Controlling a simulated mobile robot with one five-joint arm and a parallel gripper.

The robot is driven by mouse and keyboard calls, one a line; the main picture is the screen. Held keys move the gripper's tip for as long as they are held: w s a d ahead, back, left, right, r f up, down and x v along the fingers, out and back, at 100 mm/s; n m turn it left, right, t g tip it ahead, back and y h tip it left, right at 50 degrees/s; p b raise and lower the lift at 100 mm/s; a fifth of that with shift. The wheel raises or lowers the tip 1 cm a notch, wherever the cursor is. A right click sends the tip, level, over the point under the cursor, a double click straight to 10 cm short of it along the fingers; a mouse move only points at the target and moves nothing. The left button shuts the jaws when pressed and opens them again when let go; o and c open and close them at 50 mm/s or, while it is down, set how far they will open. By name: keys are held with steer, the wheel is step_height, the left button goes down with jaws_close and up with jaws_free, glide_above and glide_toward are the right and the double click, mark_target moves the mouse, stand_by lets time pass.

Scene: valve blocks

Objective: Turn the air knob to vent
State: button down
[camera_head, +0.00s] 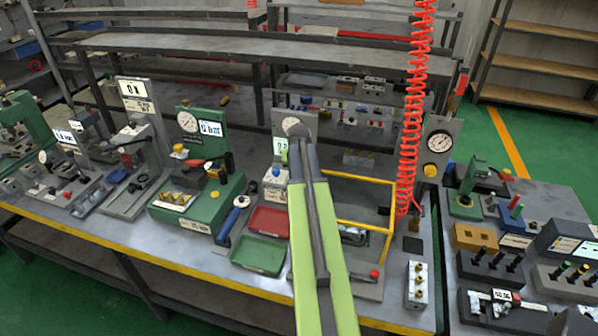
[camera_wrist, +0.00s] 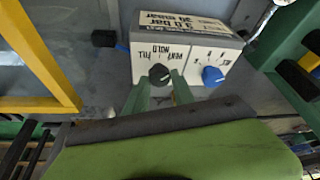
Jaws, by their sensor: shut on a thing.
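Which mark the knob points to is too small to tell. A blue knob (camera_wrist: 212,76) sits to its right on the same box, apart from the fingers. In the head view, the white control box (camera_head: 275,182) shows left of my arm, which hides the knob and fingertips.
A yellow frame (camera_wrist: 40,104) stands to the left in the wrist view, and a green block is at the right. In the head view, a red tray (camera_head: 270,220) and a green tray (camera_head: 258,254) lie left of my arm. A red coiled hose (camera_head: 412,110) hangs to the right.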

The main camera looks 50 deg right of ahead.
steer(key=shift+a, duration=0.15)
steer(key=c, duration=1.1)
jaws_free()
steer(key=shift+o, duration=0.2)
steer(key=shift+r, duration=0.1)
steer(key=p+v, duration=1.6)
steer(key=v, duration=0.1)
steer(key=shift+r, duration=0.1)
